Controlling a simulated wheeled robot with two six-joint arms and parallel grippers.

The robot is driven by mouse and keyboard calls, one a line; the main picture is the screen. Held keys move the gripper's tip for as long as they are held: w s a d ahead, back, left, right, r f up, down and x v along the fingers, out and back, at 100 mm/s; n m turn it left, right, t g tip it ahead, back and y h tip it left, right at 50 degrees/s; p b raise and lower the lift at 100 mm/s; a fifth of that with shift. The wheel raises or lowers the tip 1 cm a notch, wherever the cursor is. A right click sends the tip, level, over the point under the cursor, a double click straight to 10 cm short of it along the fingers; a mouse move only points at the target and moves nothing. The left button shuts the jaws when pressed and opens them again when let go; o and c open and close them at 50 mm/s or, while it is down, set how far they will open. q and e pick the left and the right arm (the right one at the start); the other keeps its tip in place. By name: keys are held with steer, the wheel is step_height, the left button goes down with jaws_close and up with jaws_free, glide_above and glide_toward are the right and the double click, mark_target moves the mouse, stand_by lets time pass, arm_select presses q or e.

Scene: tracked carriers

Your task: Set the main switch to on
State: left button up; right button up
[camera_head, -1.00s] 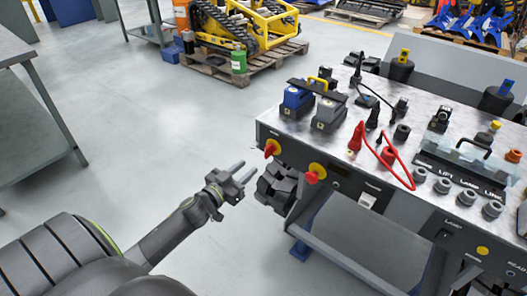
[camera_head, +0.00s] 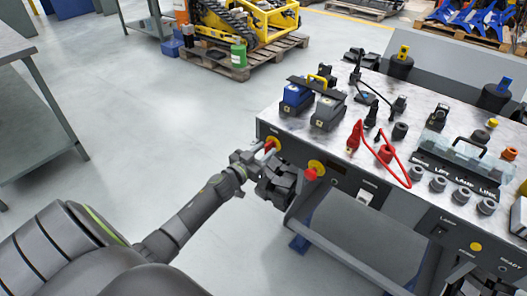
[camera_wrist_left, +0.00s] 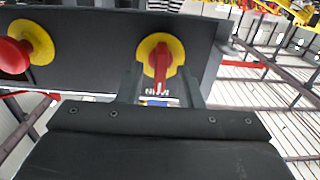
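The main switch is a red rotary handle on a round yellow plate, at the left end of the bench's front panel (camera_head: 272,143). In the left wrist view the main switch (camera_wrist_left: 160,62) has its red handle upright in the picture, beside an upside-down MAIN label. My left gripper (camera_head: 263,153) is at the switch; in the left wrist view its two fingers (camera_wrist_left: 161,88) stand apart, one on each side of the handle. A gap shows between the handle and each finger.
A red mushroom button (camera_head: 311,173) on a yellow plate sits just right of the switch. Blue and grey battery-like blocks (camera_head: 327,112) stand on the bench top.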

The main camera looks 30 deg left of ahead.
arm_select(q)
steer(key=shift+c, duration=0.3)
jaws_close()
